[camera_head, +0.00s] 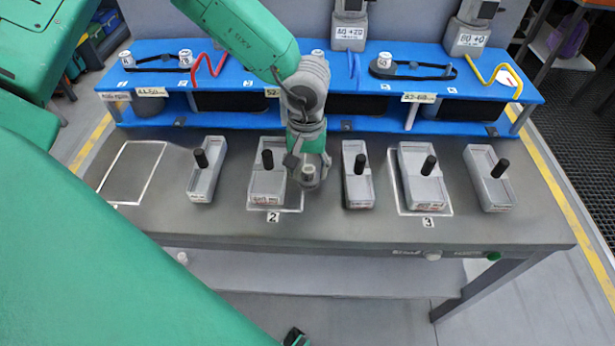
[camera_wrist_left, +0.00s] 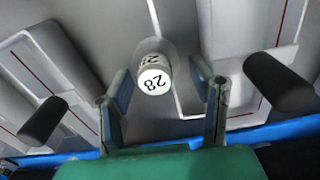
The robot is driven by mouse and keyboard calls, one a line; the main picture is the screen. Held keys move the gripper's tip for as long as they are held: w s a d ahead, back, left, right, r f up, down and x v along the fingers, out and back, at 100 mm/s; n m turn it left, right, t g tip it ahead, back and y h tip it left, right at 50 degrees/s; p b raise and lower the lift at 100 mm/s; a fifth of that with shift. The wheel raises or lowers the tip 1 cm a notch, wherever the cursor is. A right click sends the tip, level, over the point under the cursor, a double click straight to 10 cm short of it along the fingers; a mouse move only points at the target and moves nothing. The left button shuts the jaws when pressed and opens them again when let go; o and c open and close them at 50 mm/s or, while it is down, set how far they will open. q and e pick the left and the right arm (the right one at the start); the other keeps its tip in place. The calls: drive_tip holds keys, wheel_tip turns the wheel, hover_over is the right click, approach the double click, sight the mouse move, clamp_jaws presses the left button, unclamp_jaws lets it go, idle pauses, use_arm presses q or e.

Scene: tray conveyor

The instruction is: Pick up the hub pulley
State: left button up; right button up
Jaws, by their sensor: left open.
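The hub pulley (camera_head: 309,172) is a small pale cylinder with a grey base, on the grey table between two grey trays. In the wrist view the left gripper's fingers (camera_wrist_left: 162,92) are apart, one on each side of the pulley; I see no clear contact. The pulley's lower part is partly hidden in the head view.
Several grey trays with upright black handles stand along the table (camera_head: 330,232); the nearest are a left tray (camera_head: 266,188) and a right tray (camera_head: 358,192). An empty white outline (camera_head: 132,201) is at left. A blue shelf (camera_head: 225,93) with belts and pulleys stands behind.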

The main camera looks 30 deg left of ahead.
use_arm(q)
drive_tip(key=shift+d+r, duration=0.15)
drive_tip(key=shift+d, duration=0.05)
drive_tip(key=c, duration=1)
drive_tip(key=shift+d, duration=0.2)
clamp_jaws()
drive_tip(key=shift+r, duration=0.1)
